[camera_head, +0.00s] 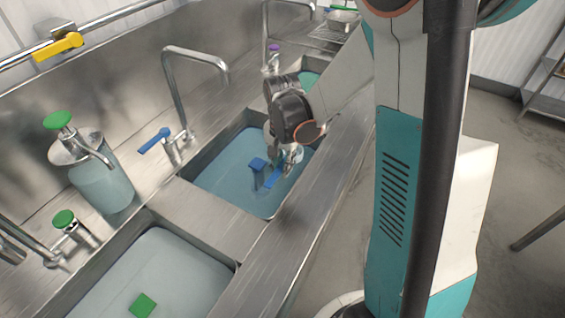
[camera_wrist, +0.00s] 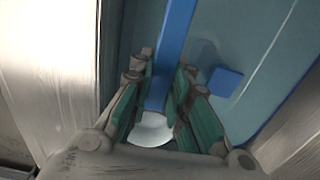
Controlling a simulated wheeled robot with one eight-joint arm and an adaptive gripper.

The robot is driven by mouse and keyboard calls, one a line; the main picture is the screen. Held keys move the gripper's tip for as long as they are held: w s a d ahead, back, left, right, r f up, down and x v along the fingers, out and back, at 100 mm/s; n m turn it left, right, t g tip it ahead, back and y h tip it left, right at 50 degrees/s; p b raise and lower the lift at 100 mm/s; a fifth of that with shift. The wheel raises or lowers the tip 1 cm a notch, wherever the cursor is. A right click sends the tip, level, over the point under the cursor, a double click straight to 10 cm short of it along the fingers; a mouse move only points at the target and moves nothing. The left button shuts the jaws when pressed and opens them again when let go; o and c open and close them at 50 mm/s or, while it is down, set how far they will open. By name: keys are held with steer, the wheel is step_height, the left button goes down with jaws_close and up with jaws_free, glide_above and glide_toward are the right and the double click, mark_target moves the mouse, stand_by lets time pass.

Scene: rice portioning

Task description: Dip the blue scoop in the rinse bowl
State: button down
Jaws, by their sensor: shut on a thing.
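My gripper (camera_head: 285,165) is over the middle sink basin (camera_head: 218,206), which holds blue liquid. It is shut on a long blue handle, likely the blue scoop (camera_head: 273,178). In the wrist view the blue scoop (camera_wrist: 172,45) runs between the green finger pads of my gripper (camera_wrist: 168,95) and out of the top edge. A pale round shape (camera_wrist: 152,130) lies at the base of the fingers; I cannot tell what it is. The scoop's far end is not clear, nor whether it touches the liquid. No separate rinse bowl is distinguishable; the basin may be it.
A small blue square (camera_head: 258,164) is in the middle basin beside the scoop. The front basin (camera_head: 160,262) holds pale liquid and a green square (camera_head: 143,304). A tap (camera_head: 178,90) and a dispenser (camera_head: 100,180) stand along the left. A metal rim (camera_head: 310,205) borders the basins.

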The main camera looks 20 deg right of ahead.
steer(key=shift+f+b, duration=2.85)
steer(key=shift+f, duration=4.55)
steer(key=shift+r, duration=0.1)
steer(key=shift+r+p, duration=7.55)
steer(key=shift+r, duration=3.7)
